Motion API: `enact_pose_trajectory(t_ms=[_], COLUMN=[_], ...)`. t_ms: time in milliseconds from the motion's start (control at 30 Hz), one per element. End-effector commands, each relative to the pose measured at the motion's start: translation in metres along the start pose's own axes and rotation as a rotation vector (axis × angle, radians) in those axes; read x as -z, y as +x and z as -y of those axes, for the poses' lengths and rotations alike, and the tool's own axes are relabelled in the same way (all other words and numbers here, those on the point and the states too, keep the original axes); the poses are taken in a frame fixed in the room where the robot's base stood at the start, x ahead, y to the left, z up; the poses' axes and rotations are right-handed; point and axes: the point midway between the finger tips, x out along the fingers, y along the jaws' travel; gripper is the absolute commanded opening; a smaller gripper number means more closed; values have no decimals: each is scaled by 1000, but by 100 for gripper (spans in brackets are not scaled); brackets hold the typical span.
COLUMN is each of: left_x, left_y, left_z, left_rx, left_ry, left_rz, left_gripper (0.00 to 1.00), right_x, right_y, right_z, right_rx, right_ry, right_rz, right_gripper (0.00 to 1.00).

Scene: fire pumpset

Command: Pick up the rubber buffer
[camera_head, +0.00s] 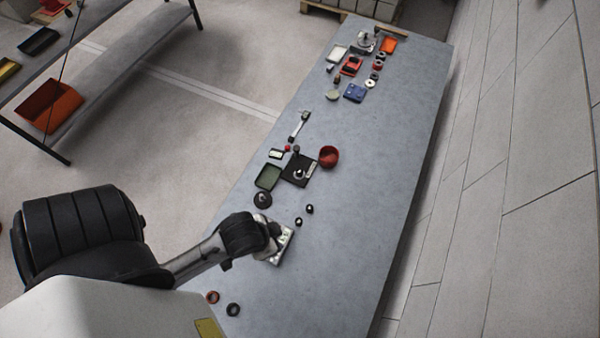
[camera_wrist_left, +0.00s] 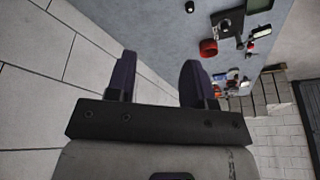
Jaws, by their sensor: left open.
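Two small black pieces, which look like rubber buffers, lie on the grey table: one (camera_head: 309,209) and, just nearer, another (camera_head: 298,221). I cannot tell for sure which piece is the rubber buffer. A small black piece (camera_wrist_left: 190,6) shows at the top of that view, beyond the fingers. My right gripper is in neither view.
A red bowl (camera_head: 328,157), a black plate with a fitting (camera_head: 298,170) and a dark green tray (camera_head: 268,177) stand farther up the table. An orange ring (camera_head: 212,297) and a black ring (camera_head: 233,310) lie nearer. The table's right side (camera_head: 375,220) is clear.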

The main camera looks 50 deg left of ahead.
Motion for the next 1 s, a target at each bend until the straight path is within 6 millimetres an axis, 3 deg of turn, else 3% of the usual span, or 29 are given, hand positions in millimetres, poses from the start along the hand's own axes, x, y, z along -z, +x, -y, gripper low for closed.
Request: enact_pose_trajectory(t_ms=[133,300,567,767,1000], left_x=[0,0,2,28,80], left_y=[0,0,5,42,91], left_z=[0,0,0,14,69], left_rx=[0,0,1,39,214], left_ry=[0,0,0,27,179], left_rz=[0,0,-8,-97,-256], left_gripper=[48,62,62,62,62], right_x=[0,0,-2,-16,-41], right_y=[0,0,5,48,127], right_z=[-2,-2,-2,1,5], right_rx=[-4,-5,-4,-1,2], right_ry=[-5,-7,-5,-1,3], right_rz=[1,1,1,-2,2], right_gripper=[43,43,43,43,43])
